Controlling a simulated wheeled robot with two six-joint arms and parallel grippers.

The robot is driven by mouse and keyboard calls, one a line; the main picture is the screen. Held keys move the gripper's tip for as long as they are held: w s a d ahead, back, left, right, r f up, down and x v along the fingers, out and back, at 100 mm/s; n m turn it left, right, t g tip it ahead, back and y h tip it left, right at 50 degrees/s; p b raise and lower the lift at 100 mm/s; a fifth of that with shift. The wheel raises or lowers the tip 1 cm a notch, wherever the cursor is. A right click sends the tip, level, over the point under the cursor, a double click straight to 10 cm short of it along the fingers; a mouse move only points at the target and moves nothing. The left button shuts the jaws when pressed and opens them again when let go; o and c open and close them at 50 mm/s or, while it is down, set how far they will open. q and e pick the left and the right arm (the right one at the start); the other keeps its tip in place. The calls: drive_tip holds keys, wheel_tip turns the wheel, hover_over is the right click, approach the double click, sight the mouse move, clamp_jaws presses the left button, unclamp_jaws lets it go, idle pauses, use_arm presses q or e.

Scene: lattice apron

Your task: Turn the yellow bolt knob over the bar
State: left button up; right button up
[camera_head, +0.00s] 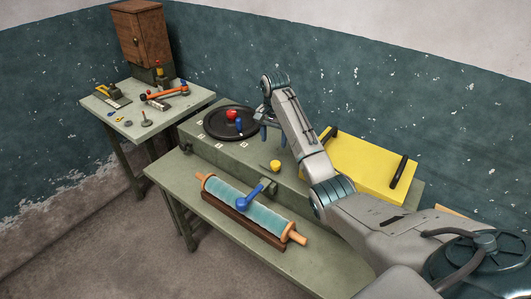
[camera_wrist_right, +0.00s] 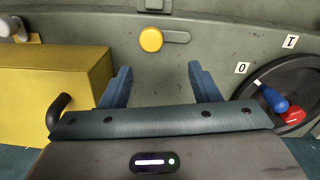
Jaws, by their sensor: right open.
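The round yellow bolt knob (camera_head: 275,166) sits on the front part of the grey-green bench top. In the right wrist view the knob (camera_wrist_right: 151,40) is at the upper middle, at the left end of a short grey-green bar (camera_wrist_right: 177,37). My right gripper (camera_head: 272,138) is over the bench, behind the knob in the head view. In the right wrist view its blue fingers (camera_wrist_right: 160,70) are spread apart with nothing between them; the knob appears beyond the tips, apart from them. My left gripper is not in view.
A black disc (camera_head: 218,131) with a red and a blue knob lies left of my right gripper. A yellow box (camera_head: 365,165) with black handles stands at right. A blue lever (camera_head: 252,197) and a teal roller (camera_head: 224,193) are in front. A side table (camera_head: 195,101) holds tools.

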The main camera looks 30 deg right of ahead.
sight(276, 163)
drive_tip(key=s+f, duration=0.1)
drive_tip(key=s+p, duration=0.1)
drive_tip(key=shift+s+f, duration=0.35)
drive_tip(key=f, duration=0.3)
drive_tip(key=w+f+p, duration=0.1)
drive_tip(key=f, duration=0.2)
drive_tip(key=shift+w+f+p, duration=0.2)
drive_tip(key=shift+f+p, duration=0.1)
drive_tip(key=shift+f, duration=0.35)
drive_tip(key=shift+s+f, duration=0.15)
drive_tip(key=shift+s, duration=0.25)
drive_tip(key=shift+w+f, duration=0.1)
drive_tip(key=shift+w, duration=0.1)
drive_tip(key=shift+c, duration=0.9)
drive_tip(key=c, duration=0.8)
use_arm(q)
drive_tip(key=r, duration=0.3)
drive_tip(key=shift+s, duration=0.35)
